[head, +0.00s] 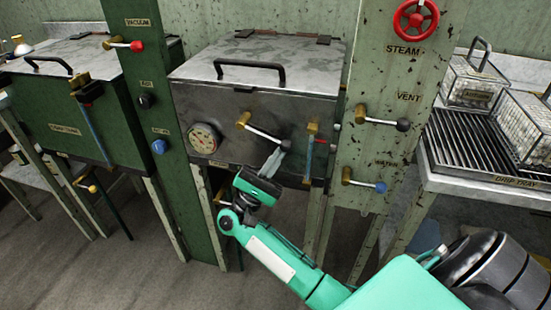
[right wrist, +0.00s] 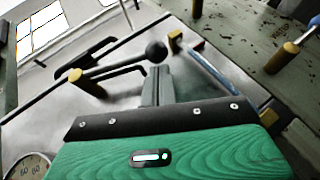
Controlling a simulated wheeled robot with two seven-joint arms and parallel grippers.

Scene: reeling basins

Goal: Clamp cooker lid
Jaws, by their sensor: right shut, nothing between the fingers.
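The cooker (head: 255,112) is a grey metal box in the middle of the head view. Its lid (head: 305,62), with a black bar handle (head: 250,66), lies flat on top and looks closed. A clamp lever (head: 262,131) on the cooker's front slants down right from a brass pivot to a black ball knob (head: 286,144). My right gripper (head: 275,158) is shut and empty, its tips just below the knob. In the right wrist view the fingers (right wrist: 158,85) point at the knob (right wrist: 156,50); whether they touch it, I cannot tell. My left gripper is out of view.
A gauge (head: 204,138) sits left of the lever and a brass-capped sight tube (head: 309,150) right. The right post carries a red steam wheel (head: 416,18), a vent lever (head: 382,121) and a blue-knobbed lever (head: 364,181). A drip tray (head: 470,150) with glass baskets stands right.

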